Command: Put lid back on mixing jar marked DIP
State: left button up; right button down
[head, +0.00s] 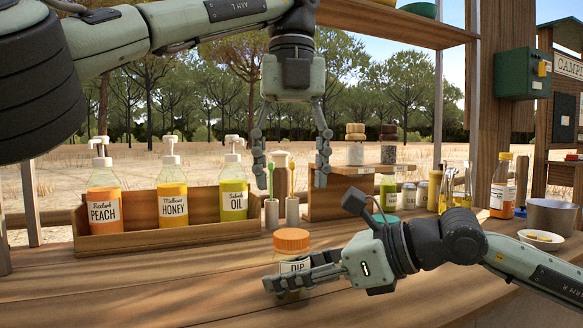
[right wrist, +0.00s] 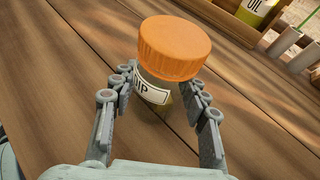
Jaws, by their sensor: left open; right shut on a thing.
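The mixing jar marked DIP (head: 296,266) stands upright on the wooden counter at the front middle. The orange lid (head: 291,240) is on top of its mouth; I cannot tell whether it is screwed tight. My right gripper (head: 288,283) is shut on the jar, its fingers around the body below the lid and hiding part of the label. The right wrist view shows the lid (right wrist: 174,48) above the jar (right wrist: 152,98), between the two fingers. My left gripper (head: 291,170) is open and empty, pointing down, well above the lid.
A wooden crate (head: 150,238) with PEACH, HONEY and OIL pump bottles stands at the left. Two small cups with spoons (head: 282,211) and a wooden stand (head: 340,195) are behind the jar. Bottles, a metal pot (head: 551,216) and a white bowl (head: 541,240) are at the right. The front left counter is clear.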

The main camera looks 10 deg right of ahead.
aim_at(291, 233)
pick_arm(q)
jog(key=n, duration=0.3)
jog(key=shift+r, duration=0.15)
jog(key=shift+f, duration=4.05)
jog(key=shift+c, duration=0.4)
